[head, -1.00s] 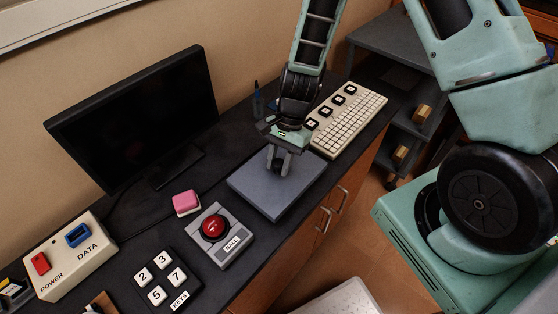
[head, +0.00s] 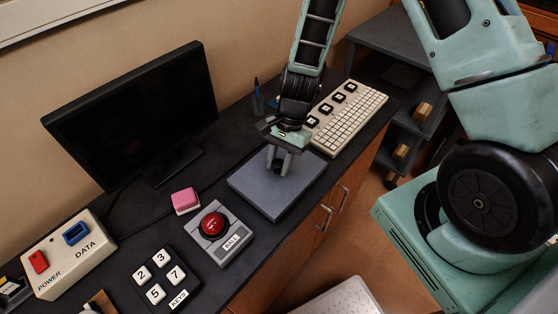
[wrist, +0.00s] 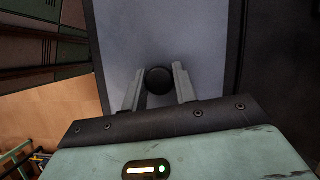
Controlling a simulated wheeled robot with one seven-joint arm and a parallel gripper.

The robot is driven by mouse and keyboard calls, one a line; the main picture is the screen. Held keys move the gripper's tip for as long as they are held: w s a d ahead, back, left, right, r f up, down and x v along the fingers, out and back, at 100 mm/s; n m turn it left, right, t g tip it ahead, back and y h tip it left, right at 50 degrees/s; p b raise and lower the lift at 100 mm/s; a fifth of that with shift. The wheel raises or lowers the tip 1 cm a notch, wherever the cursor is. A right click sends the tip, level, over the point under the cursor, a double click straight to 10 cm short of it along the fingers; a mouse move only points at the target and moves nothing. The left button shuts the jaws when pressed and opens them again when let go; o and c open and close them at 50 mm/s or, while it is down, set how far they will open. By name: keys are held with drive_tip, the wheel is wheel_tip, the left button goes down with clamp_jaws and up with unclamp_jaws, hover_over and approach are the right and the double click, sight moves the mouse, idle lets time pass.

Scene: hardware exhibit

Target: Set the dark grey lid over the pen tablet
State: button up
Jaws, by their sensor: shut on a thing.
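The dark grey lid (head: 262,188) is a flat square panel lying on the dark desk, between the red ball button and the keyboard. It also shows in the wrist view (wrist: 190,40), with a round black knob (wrist: 158,80) near its middle. My gripper (head: 279,168) is over the lid with its fingers pointing down. In the wrist view, its two fingers (wrist: 158,86) are on either side of the knob, shut on it. The pen tablet is not visible; I cannot tell whether it is under the lid.
A cream keyboard (head: 347,118) and a pen holder (head: 257,104) stand behind my gripper. The red button box (head: 231,243), pink block (head: 185,200), number keypad (head: 158,283), monitor (head: 135,115) and power box (head: 70,262) are to the left. The desk's front edge is close to the lid.

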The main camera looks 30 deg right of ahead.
drive_tip(key=shift+f, duration=0.35)
idle(0.3)
drive_tip(key=o, duration=1.6)
drive_tip(key=shift+r+p, duration=2.9)
drive_tip(key=shift+r, duration=0.65)
